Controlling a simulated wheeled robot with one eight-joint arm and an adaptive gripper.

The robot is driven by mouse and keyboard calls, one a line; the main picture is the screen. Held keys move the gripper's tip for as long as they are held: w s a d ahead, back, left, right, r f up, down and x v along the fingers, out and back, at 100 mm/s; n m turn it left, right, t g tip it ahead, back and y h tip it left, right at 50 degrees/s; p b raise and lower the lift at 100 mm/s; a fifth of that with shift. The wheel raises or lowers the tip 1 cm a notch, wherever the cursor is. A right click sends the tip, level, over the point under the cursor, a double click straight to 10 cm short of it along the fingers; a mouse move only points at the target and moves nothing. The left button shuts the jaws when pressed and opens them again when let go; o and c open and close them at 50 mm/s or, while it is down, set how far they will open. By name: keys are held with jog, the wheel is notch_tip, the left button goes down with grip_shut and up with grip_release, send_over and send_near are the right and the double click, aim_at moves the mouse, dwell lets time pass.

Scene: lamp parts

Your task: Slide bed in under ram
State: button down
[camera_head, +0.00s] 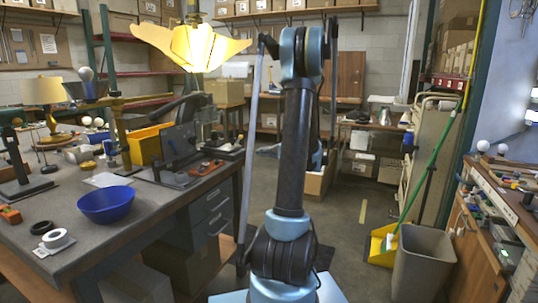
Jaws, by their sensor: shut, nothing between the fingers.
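A dark metal device (180,140) stands on the grey workbench, left of my arm. It has an upright dark block and a low flat base (166,178) in front of it. I cannot tell for sure which part is the bed and which the ram; they are too small to tell apart. A second dark upright on a flat foot (17,165) stands at the bench's left end. My arm rises through the middle of the picture, with its elbow near the top. My gripper does not show clearly anywhere in this view.
A lit yellow lampshade (194,45) hangs above. A grey waste bin (424,262) and side counter are right. Floor between is open.

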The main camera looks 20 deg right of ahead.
jog(key=r+x, duration=0.1)
jog(key=x, duration=0.6)
jog(key=shift+a, duration=0.2)
jog(key=shift+w, duration=0.1)
